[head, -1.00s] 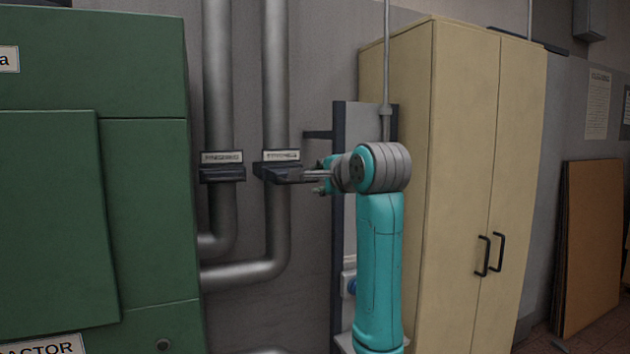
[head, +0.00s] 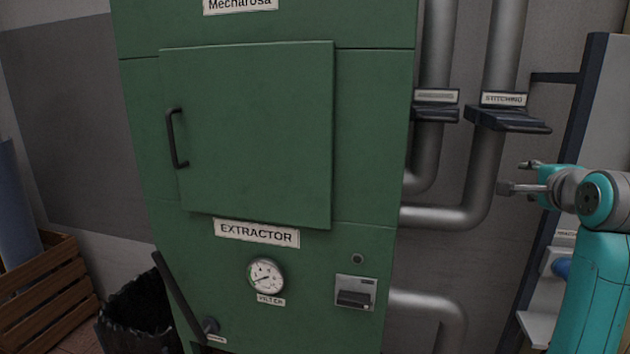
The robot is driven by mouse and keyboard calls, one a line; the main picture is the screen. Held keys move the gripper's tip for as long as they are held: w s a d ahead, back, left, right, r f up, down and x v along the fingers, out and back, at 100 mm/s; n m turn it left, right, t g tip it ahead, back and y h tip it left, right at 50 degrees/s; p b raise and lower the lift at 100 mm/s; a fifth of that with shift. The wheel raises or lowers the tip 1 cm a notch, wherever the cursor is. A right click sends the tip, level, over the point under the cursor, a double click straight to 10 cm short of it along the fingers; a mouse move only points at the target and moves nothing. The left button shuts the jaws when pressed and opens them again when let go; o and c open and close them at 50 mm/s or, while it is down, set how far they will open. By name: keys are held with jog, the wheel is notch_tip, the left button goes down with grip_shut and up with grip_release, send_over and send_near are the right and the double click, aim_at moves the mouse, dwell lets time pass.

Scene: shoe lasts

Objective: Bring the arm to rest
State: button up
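My turquoise and grey arm (head: 597,285) stands at the right edge of the head view, partly cut off. My gripper (head: 518,177) points left at its end. Its two fingers show apart, with nothing seen between them. It is below and to the right of the dark slide plate (head: 507,120) under the "STITCHING" label on the right pipe, with a visible gap between them.
The green extractor cabinet (head: 368,140) fills the middle, its door (head: 250,130) shown with a black handle. Grey pipes (head: 490,165) run beside my gripper. A bin (head: 135,325) and a wooden crate (head: 45,290) stand at lower left.

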jog(key=s+a+f+n, duration=0.15)
jog(key=a+f, duration=0.25)
jog(key=f, duration=0.8)
jog(key=s+a+f+n, duration=0.1)
jog(key=a+f+n, duration=0.2)
jog(key=f, duration=0.9)
jog(key=s+a+f+n+y, duration=0.1)
jog(key=s+a+f+n, duration=0.1)
jog(key=s+a+f, duration=0.35)
jog(key=s+a+f+n+y, duration=0.1)
jog(key=s+a+f+n, duration=0.15)
jog(key=s+f, duration=0.65)
jog(key=s+a+f+n, duration=0.2)
jog(key=s+a+f, duration=0.25)
jog(key=s, duration=0.45)
jog(key=s+a+f+n, duration=0.3)
jog(key=s+f, duration=0.2)
jog(key=s, duration=0.4)
jog(key=s+a+r+n+y, duration=0.1)
jog(key=s+r+n, duration=0.1)
jog(key=s, duration=0.7)
jog(key=s+a+r+n+y, duration=0.1)
jog(key=s+r+n, duration=0.1)
jog(key=s, duration=0.8)
jog(key=shift+a+r+n, duration=0.3)
jog(key=shift+a+n, duration=0.1)
jog(key=shift+n, duration=0.4)
